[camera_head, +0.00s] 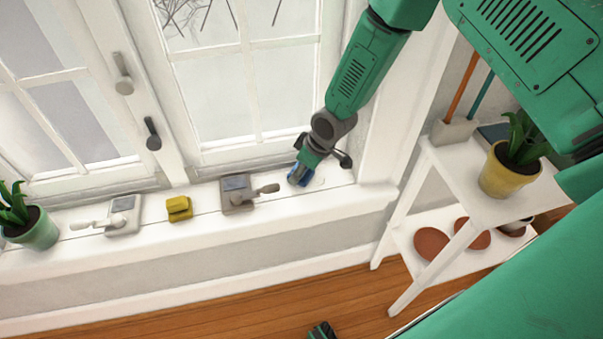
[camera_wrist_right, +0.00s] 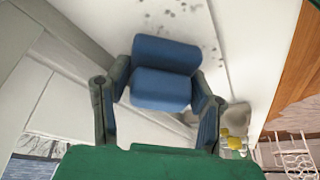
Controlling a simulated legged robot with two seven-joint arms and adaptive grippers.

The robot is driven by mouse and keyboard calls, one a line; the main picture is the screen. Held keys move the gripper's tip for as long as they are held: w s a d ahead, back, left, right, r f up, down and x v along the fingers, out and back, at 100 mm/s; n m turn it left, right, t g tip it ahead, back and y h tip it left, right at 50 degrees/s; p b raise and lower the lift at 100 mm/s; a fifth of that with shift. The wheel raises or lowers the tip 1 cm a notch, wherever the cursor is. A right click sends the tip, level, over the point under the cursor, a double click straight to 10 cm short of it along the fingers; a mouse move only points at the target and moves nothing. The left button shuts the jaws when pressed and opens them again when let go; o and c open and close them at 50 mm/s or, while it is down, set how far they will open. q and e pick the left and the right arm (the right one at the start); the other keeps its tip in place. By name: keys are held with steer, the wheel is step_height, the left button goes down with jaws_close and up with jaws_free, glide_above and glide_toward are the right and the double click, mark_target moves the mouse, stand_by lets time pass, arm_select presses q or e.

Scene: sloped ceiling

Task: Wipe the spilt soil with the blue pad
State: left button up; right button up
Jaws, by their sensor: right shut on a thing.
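The blue pad (camera_wrist_right: 165,72) is between the fingers of my right gripper (camera_wrist_right: 155,105), which is shut on it. In the head view the right gripper (camera_head: 306,168) reaches down to the right part of the white windowsill (camera_head: 335,196), with the blue pad (camera_head: 296,177) low at the sill. Dark soil specks (camera_wrist_right: 181,9) lie on the white surface just beyond the pad in the right wrist view. I cannot tell whether the pad touches the sill. A cut-off green and black part at the bottom edge of the head view appears to be my left gripper (camera_head: 322,331); its fingers are unclear.
A white shelf (camera_head: 440,172) with a yellow-potted plant (camera_head: 503,175) stands right. The window is behind.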

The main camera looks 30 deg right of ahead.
steer(key=shift+w+d+r, duration=0.1)
steer(key=shift+w+r, duration=0.05)
steer(key=shift+w, duration=0.25)
steer(key=shift+w+d+r, duration=0.1)
steer(key=shift+w, duration=0.3)
steer(key=shift+o, duration=0.2)
steer(key=shift+r, duration=0.1)
steer(key=shift+w+r+p, duration=0.25)
steer(key=shift+r+p, duration=0.35)
steer(key=shift+p, duration=0.05)
steer(key=shift+c, duration=0.2)
step_height(320, 180, up, 4)
steer(key=p, duration=0.3)
steer(key=shift+w+a+f, duration=0.1)
steer(key=shift+w+f, duration=0.05)
steer(key=shift+f, duration=0.1)
steer(key=shift+c, duration=0.9)
steer(key=shift+r+p, duration=0.45)
steer(key=shift+r, duration=0.1)
steer(key=p+v, duration=0.2)
steer(key=v, duration=0.1)
steer(key=shift+w+a+r+p, duration=0.15)
steer(key=shift+w+r+p, duration=0.05)
steer(key=shift+p, duration=0.2)
steer(key=shift+f, duration=0.1)
